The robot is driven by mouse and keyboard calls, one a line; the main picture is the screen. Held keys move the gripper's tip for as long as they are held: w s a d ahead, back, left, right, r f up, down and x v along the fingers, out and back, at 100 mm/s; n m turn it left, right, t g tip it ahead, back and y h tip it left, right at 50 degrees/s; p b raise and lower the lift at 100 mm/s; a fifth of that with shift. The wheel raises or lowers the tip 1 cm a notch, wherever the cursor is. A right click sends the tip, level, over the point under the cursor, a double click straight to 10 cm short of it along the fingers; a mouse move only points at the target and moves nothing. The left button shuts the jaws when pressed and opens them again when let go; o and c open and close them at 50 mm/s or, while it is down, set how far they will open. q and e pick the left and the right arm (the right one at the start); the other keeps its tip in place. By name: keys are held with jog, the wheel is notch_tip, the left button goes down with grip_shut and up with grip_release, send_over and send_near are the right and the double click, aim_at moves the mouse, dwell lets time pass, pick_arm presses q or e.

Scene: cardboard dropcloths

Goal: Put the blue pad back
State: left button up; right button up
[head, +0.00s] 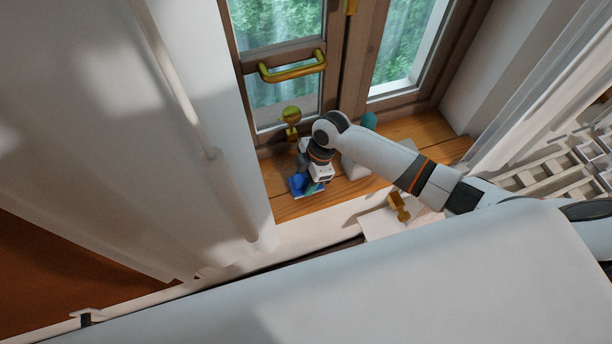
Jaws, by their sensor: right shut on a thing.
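The blue pad (297,187) is at the left part of the wooden window sill (290,208), low at its surface. My right arm reaches in from the right, and its gripper (311,187) points down at the pad and is shut on it. The fingertips are small and partly hidden, and I cannot tell whether the pad touches the sill. My left gripper is not in view.
A yellow knob-like object (291,118) is behind the gripper by the window frame. A teal object (369,120) and a pale block (354,169) are partly behind my arm. A golden object (399,208) sits in front. A white curtain (110,130) hangs left.

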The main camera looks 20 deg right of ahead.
jog(key=o, duration=1.1)
jog(key=shift+r, duration=0.2)
jog(key=shift+d+r, duration=0.15)
jog(key=shift+r, duration=0.15)
jog(key=b+v, duration=0.1)
jog(key=v, duration=1)
jog(key=shift+r, duration=0.1)
